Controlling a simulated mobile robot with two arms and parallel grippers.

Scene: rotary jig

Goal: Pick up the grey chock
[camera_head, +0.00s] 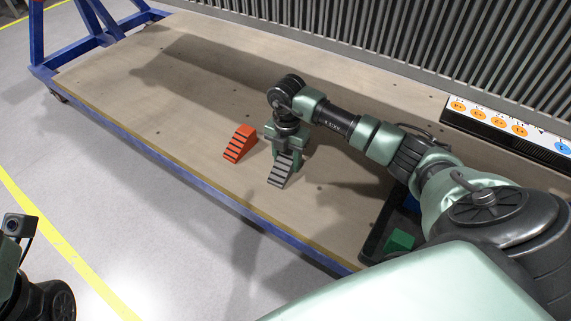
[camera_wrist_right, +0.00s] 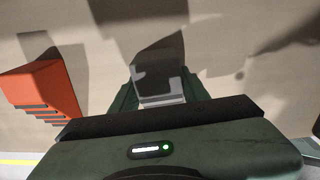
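The grey chock (camera_head: 281,171), a stepped wedge with dark ridges, shows below my right gripper (camera_head: 286,150) in the head view. In the right wrist view the grey chock (camera_wrist_right: 158,80) lies between the two green fingers of the right gripper (camera_wrist_right: 158,92). The fingers are on either side of it, close to its sides. I cannot tell whether they touch it, nor whether it is clear of the board. The upper part of the chock is hidden by the gripper in the head view. My left gripper is not in view.
An orange-red chock (camera_head: 240,143) stands just left of the gripper; it also shows in the wrist view (camera_wrist_right: 42,90). The wooden platform (camera_head: 150,105) has a blue edge and free room at left. A ribbed grey wall (camera_head: 400,35) and a labelled strip (camera_head: 505,125) bound the back.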

